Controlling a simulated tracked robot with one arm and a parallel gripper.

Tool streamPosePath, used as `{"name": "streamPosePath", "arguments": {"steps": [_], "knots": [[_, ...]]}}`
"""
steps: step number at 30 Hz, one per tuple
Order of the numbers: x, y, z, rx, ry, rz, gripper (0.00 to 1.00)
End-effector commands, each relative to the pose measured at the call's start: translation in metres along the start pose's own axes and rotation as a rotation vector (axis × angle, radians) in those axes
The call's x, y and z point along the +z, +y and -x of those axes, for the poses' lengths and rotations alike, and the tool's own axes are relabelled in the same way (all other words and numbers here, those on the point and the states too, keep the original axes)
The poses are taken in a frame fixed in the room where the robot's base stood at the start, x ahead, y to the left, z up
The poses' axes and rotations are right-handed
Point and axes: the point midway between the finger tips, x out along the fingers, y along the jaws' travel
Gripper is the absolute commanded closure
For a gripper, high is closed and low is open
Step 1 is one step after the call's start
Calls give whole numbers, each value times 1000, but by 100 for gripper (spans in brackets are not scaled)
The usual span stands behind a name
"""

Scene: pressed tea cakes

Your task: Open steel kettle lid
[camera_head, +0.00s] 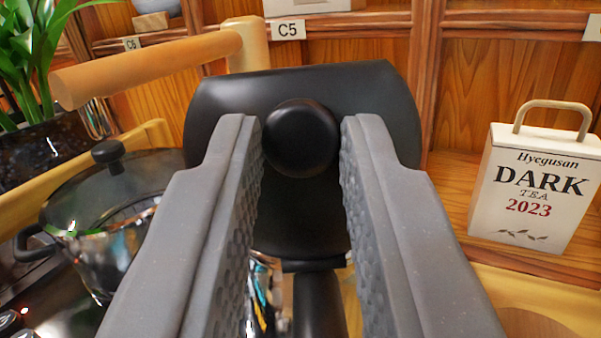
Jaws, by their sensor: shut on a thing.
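My gripper (302,138) has two grey ribbed fingers, and its tips are against both sides of a round black knob (301,135). The knob stands out from a wide, dark, curved piece (390,95) that looks like the kettle lid, with its face toward me. A dark upright bar (318,305) shows below it between the fingers. A shiny reflective surface (262,290) shows low beside the bar; I cannot tell whether it is the steel kettle's body. My fingers and the dark piece hide most of what is behind.
A glass pot (110,225) with a black-knobbed lid stands at left, near a potted plant (25,70). A thick wooden bar (150,65) crosses the upper left. A white "DARK TEA 2023" box (530,190) stands at right by wooden shelves (500,90) labelled C5.

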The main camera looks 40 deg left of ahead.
Motion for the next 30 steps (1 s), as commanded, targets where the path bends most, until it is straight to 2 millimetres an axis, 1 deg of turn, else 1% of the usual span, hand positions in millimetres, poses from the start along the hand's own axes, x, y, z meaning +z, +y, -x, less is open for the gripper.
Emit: {"name": "streamPosePath", "arguments": {"steps": [1,9,21,22,23,24,30], "knots": [[4,1,0,0,12,0,100],[5,-2,0,-12,60,-4,100],[5,-7,-1,-20,61,-6,100],[5,-7,-1,-21,61,-6,71],[5,-7,-1,-21,61,-6,63],[5,-7,-1,-21,62,-6,57],[5,-7,-2,-21,63,-6,57]]}}
